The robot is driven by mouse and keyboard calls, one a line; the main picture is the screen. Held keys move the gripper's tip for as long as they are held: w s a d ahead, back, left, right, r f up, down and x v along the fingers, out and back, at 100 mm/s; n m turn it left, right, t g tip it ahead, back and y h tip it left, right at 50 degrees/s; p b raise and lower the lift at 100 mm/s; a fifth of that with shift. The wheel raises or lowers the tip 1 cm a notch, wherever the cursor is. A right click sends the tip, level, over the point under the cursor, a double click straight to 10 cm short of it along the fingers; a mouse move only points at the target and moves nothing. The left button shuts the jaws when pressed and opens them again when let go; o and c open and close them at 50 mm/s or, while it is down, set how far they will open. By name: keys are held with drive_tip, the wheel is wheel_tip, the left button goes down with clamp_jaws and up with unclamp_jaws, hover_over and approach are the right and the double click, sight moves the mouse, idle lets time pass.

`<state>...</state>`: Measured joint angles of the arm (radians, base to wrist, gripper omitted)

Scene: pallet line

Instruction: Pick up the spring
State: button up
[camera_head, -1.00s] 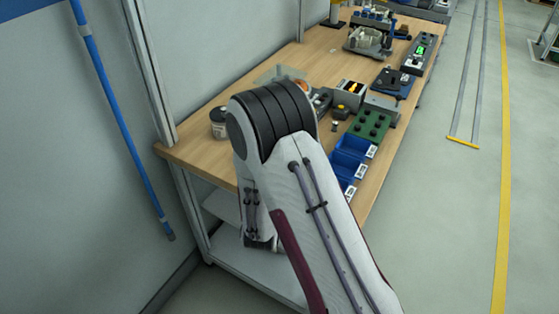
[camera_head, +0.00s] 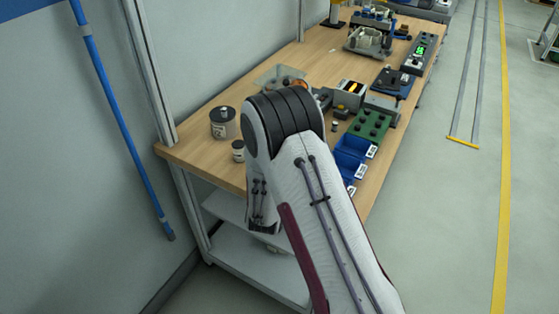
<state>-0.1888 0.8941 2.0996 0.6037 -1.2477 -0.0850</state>
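I cannot make out a spring for certain in the head view. A small pale upright piece (camera_head: 335,127) stands on the workbench left of the green block, too small to identify. My arm reaches up from the bottom and bends over the bench's near end, with its forearm hanging down in front of the edge. My gripper is not distinguishable below it. The arm hides part of the bench top.
The wooden workbench (camera_head: 200,147) holds a larger can (camera_head: 223,123) and a small jar (camera_head: 238,151) at the near left. Blue bins (camera_head: 352,156), a green block with black knobs (camera_head: 369,124) and a clear tray (camera_head: 268,79) lie around my arm. A wall and post border the left.

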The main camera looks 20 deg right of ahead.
idle(0.4)
drive_tip(key=c, duration=0.9)
drive_tip(key=shift+c, duration=0.2)
drive_tip(key=shift+r, duration=0.1)
drive_tip(key=shift+r, duration=4.9)
